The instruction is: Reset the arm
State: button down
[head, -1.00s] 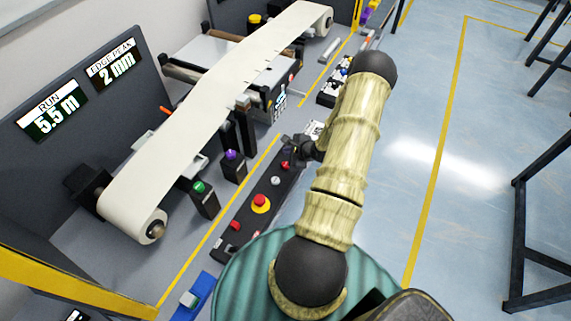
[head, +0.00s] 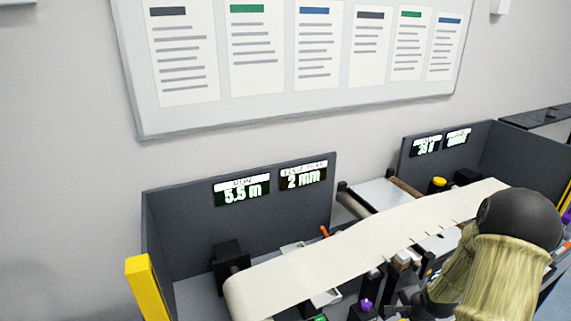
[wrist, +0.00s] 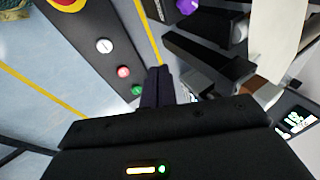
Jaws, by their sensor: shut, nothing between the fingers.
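My gripper (wrist: 158,88) shows in the wrist view with its two dark fingers together and nothing between them. The fingers point over the edge of a dark control panel (wrist: 85,28), close to its green button (wrist: 137,91); I cannot tell whether they touch it. My tan-and-black arm fills the lower right of the head view. The gripper is mostly hidden or cut off there.
The cream conveyor belt (head: 345,250) runs up to the right past a grey back panel (head: 180,232); its displays read 5.5 m and 2 mm. A yellow post (head: 140,288) stands at left. The wrist view shows a red button (wrist: 124,72), white button (wrist: 104,46) and purple knob (wrist: 187,6).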

jog(key=s+a+r+n+g+b, duration=0.1)
jog(key=s+a+r+n, duration=0.5)
jog(key=a, duration=0.4)
jog(key=s+a+r+n+g+b, duration=0.1)
jog(key=s+a+r+n+b, duration=0.1)
jog(key=s+a+r+n, duration=0.4)
jog(key=s+a+n, duration=0.1)
jog(key=a+n, duration=0.2)
jog(key=a, duration=0.1)
jog(key=shift+s+r+g+b, duration=0.25)
jog(key=shift+g+b, duration=0.05)
jog(key=shift+g, duration=0.1)
jog(key=shift+w, duration=0.1)
